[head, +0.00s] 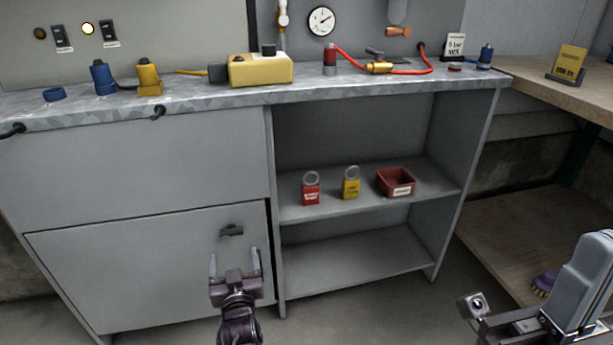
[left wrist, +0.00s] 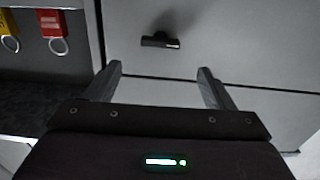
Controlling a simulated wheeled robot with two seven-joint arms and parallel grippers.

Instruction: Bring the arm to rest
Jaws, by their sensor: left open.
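My left gripper (head: 235,258) is at the lower middle of the head view, in front of the grey cabinet door (head: 120,262). Its two fingers point up and stand apart with nothing between them. In the left wrist view the left gripper (left wrist: 160,70) is open and empty. The dark door handle (head: 231,229) is just beyond the fingertips. It also shows in the left wrist view (left wrist: 160,42), apart from the fingers. Part of my right arm (head: 580,285) is at the lower right of the head view; its fingers are not visible.
The shelf holds a red padlock (head: 311,190), a yellow padlock (head: 351,184) and a red bin (head: 396,182). On the worktop (head: 200,103) stand a yellow box (head: 262,70), a red hose (head: 350,62) and connectors. A wooden bench (head: 540,85) is at right. The lower shelf (head: 350,262) is empty.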

